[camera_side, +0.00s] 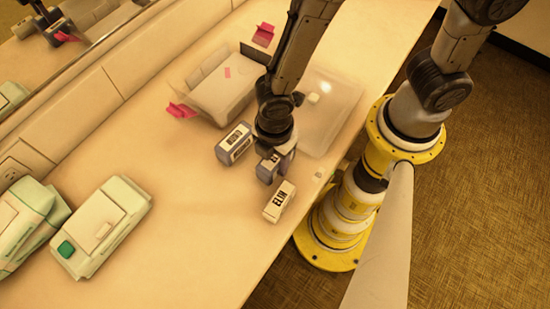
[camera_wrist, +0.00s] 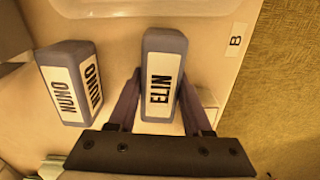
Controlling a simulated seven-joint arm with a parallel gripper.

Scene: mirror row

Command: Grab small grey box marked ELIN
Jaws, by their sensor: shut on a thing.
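The grey box marked ELIN (camera_wrist: 164,70) stands between the two fingers of my gripper (camera_wrist: 158,100) in the wrist view. The fingers are shut on its sides, and its white label faces the camera. In the side view my gripper (camera_side: 273,155) points down at the table, around the grey box (camera_side: 265,172), whose label is partly hidden by the fingers. A second, pale box marked ELIN (camera_side: 280,202) lies on the table just in front of it.
A grey box with a NUNO-like label (camera_side: 234,144) stands close to the left; it also shows in the wrist view (camera_wrist: 70,85). Pale green-white cases (camera_side: 103,228) stand left. A mirror (camera_side: 25,65) runs along the back.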

